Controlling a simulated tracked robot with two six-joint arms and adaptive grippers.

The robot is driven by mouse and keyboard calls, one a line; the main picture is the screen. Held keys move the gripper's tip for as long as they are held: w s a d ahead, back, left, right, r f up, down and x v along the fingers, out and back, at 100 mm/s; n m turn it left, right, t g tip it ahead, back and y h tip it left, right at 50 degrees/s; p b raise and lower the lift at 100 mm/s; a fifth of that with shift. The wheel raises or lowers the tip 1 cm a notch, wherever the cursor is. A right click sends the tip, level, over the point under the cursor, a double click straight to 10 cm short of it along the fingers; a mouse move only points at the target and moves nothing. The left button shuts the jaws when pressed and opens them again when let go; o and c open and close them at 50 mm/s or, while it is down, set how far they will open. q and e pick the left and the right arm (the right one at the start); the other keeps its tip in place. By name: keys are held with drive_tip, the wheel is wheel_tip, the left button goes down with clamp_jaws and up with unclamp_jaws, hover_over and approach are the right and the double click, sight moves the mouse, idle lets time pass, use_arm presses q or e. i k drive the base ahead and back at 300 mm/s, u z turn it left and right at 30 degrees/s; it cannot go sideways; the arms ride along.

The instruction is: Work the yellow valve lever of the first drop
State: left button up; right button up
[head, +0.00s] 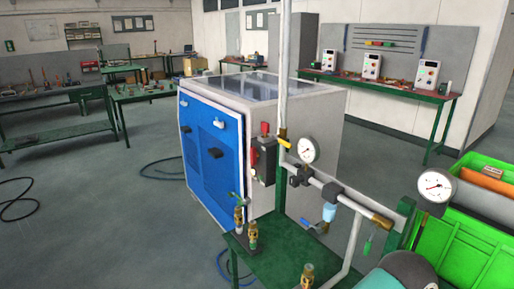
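A small yellow lever (285,144) sits on the vertical white pipe (283,80), left of a round pressure gauge (308,150). It points up to the left and down to the right. I cannot tell which drop it belongs to. A white pipe (355,203) slopes down to the right from black fittings (300,178) to a brass end (382,222). A blue lever (316,227) is lower down. Neither of my grippers shows in the head view.
A blue-fronted white cabinet (212,150) stands behind the pipes. Brass valves (252,234) stand on a green table (265,262). A second gauge (435,186) and green crates (465,235) are at the right. A rounded grey-teal thing (408,264) fills part of the lower right.

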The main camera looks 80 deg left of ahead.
sight(282, 142)
drive_tip(key=u, duration=0.05)
drive_tip(key=k, duration=1.45)
drive_tip(key=u, duration=1)
drive_tip(key=i, duration=1)
